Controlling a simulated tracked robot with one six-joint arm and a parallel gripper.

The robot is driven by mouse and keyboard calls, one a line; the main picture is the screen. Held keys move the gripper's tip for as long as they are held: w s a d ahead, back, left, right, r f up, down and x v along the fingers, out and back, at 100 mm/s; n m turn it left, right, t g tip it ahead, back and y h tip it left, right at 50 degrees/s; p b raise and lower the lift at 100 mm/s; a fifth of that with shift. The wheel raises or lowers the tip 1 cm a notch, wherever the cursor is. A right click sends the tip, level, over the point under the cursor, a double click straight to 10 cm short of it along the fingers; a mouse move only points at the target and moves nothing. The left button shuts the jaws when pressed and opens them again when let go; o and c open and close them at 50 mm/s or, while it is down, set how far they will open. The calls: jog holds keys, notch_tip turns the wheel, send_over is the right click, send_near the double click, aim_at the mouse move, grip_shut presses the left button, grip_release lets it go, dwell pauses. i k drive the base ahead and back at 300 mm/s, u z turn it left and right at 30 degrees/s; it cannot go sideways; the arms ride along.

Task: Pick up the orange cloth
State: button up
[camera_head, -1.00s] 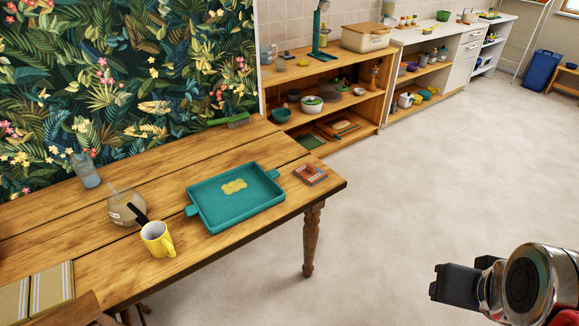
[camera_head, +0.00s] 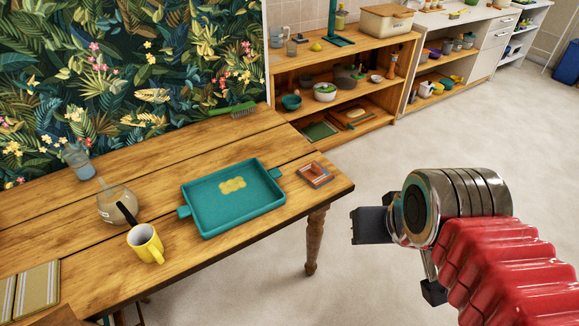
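My gripper (camera_head: 372,225) is in the air off the table's right end, to the right of and nearer than the orange piece. Its black end points left. It is seen from the side, and the gap between its fingers cannot be made out. Nothing shows held in it.
The tray holds a yellow patch (camera_head: 232,185). A yellow mug (camera_head: 146,244), a round glass pot (camera_head: 117,205), a glass (camera_head: 78,160) and a green brush (camera_head: 230,110) stand or lie on the table. Shelves (camera_head: 345,50) line the back.

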aim_at(314, 172)
jog(key=u, duration=0.55)
jog(key=i, duration=1)
jog(key=u, duration=0.45)
